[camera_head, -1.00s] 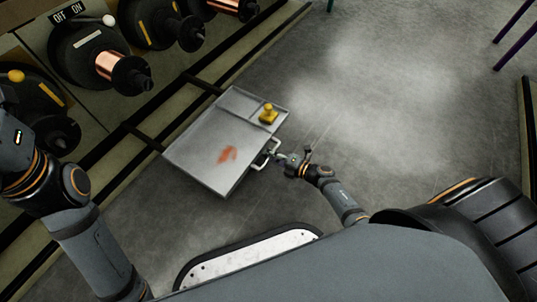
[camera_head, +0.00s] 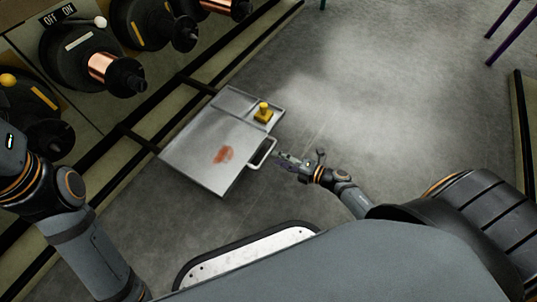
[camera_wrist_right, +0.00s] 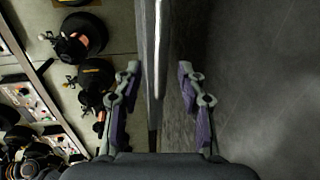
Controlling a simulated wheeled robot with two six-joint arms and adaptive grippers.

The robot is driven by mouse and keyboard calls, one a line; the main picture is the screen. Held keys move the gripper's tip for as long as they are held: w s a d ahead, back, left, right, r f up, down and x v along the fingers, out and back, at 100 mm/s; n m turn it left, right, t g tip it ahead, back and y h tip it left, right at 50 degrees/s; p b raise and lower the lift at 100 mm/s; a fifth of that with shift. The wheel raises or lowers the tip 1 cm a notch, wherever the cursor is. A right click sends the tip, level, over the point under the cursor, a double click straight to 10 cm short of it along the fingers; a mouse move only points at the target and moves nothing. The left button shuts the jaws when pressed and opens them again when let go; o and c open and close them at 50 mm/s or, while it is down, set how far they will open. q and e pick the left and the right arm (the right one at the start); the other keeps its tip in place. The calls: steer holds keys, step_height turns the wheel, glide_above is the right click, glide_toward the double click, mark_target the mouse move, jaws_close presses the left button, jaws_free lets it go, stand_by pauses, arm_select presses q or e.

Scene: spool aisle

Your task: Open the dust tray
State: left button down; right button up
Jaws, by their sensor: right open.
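The dust tray (camera_head: 190,148) is a flat grey metal tray standing out from the base of the machine on dark rails. It has a reddish-brown stain (camera_head: 223,155) and a pale loop handle (camera_head: 263,152) on its front edge. My right gripper (camera_head: 279,158) is open, just right of the handle and apart from it. In the right wrist view the open fingers (camera_wrist_right: 158,72) have a grey upright edge, seemingly the tray's front (camera_wrist_right: 158,40), ahead between them. My left arm shows at the left edge; its gripper is not in view.
A yellow object (camera_head: 263,113) sits in the tray's far corner. Dark spool holders, some with copper wire (camera_head: 103,67), line the machine above the tray.

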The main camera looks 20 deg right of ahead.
steer(key=v, duration=0.5)
steer(key=shift+s+d, duration=0.1)
steer(key=shift+s, duration=0.05)
